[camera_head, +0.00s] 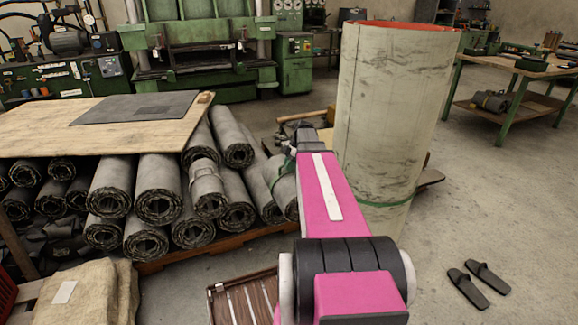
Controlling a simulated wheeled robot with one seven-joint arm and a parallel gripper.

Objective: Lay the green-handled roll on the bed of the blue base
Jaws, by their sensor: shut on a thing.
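My pink arm reaches forward, and its dark end, my gripper (308,138), is at the middle of the view, largely hidden by the arm itself. A grey roll (286,192) with a green band or handle (281,170) is just left of the arm, right under my gripper. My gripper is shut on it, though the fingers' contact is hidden. The roll is close to the right end of the stack, and I cannot tell whether it touches the neighbouring rolls. I cannot make out a blue base.
Several dark rolls (158,190) lie stacked under a wooden tabletop (40,128) at left. A tall pale roll (390,110) with a green strap stands right of my arm. A slatted brown crate (245,298) and a sack (82,295) are in front. Sandals (480,280) lie on open floor at right.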

